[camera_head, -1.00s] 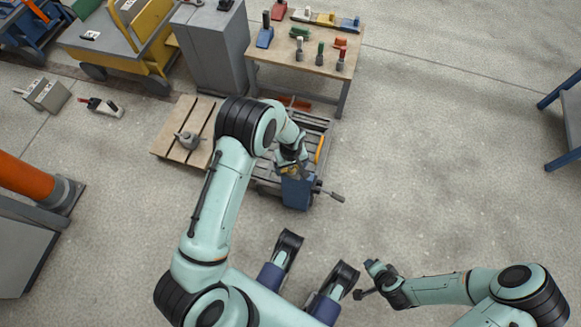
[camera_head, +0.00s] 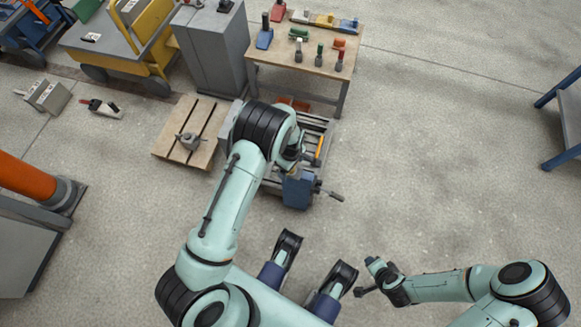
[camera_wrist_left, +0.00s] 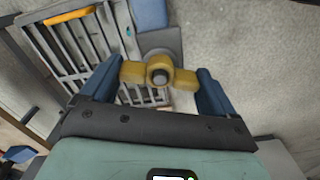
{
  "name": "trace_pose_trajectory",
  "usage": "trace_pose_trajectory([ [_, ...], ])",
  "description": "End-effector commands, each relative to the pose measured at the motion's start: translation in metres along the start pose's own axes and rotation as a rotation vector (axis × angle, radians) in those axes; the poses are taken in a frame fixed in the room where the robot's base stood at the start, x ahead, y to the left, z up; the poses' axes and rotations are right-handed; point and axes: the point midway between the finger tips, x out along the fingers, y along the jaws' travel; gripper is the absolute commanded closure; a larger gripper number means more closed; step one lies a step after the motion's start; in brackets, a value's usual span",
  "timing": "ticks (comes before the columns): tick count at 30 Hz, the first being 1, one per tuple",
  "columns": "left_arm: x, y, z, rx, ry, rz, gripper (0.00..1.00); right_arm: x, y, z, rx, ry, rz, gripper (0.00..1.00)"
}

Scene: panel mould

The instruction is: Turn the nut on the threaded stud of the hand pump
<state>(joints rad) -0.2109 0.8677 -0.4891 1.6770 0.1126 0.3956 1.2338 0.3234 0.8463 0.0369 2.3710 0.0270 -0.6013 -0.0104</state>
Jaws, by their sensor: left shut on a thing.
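The nut (camera_wrist_left: 132,73) is brass-yellow with two wings and sits around the dark threaded stud (camera_wrist_left: 159,74) in the left wrist view. My left gripper (camera_wrist_left: 157,82) is shut on the nut, one blue finger at each wing end. Behind it is a grey plate with a round collar (camera_wrist_left: 160,53). In the head view my left gripper (camera_head: 291,162) is just above a blue block (camera_head: 298,192), and my arm hides much of it; the nut cannot be made out there. My right gripper (camera_head: 366,291) is low in the head view, away from the pump; its jaw opening is unclear.
A slatted grey frame (camera_head: 314,128) with an orange bar lies behind the block. A dark handle (camera_head: 331,195) sticks out to its right. A wooden pallet (camera_head: 172,150) is at the left, a workbench (camera_head: 300,62) behind. The floor (camera_head: 440,150) to the right is clear.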

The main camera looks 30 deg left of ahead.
Motion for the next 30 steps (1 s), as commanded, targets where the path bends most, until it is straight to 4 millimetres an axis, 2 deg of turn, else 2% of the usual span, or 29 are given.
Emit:
trace_pose_trajectory([
  [5,0.001,0.000,0.000,-0.001,0.000,0.000,0.42,0.001,0.000,0.000,0.000,0.000,0.000,0.57],
  [12,0.001,-0.001,0.000,-0.281,0.001,-0.002,0.42,-0.009,-0.003,-0.002,-0.001,0.003,-0.001,0.57],
  [20,0.002,-0.001,0.000,-0.303,0.000,-0.002,0.42,-0.009,-0.003,-0.002,0.000,0.003,-0.001,0.57],
  [26,0.000,-0.001,0.001,-0.555,0.002,-0.001,0.42,-0.018,-0.005,-0.004,-0.001,0.006,-0.003,0.57],
  [30,0.001,0.000,0.000,-0.598,0.001,-0.001,0.42,-0.017,-0.005,-0.004,-0.001,0.005,-0.003,0.57],
])
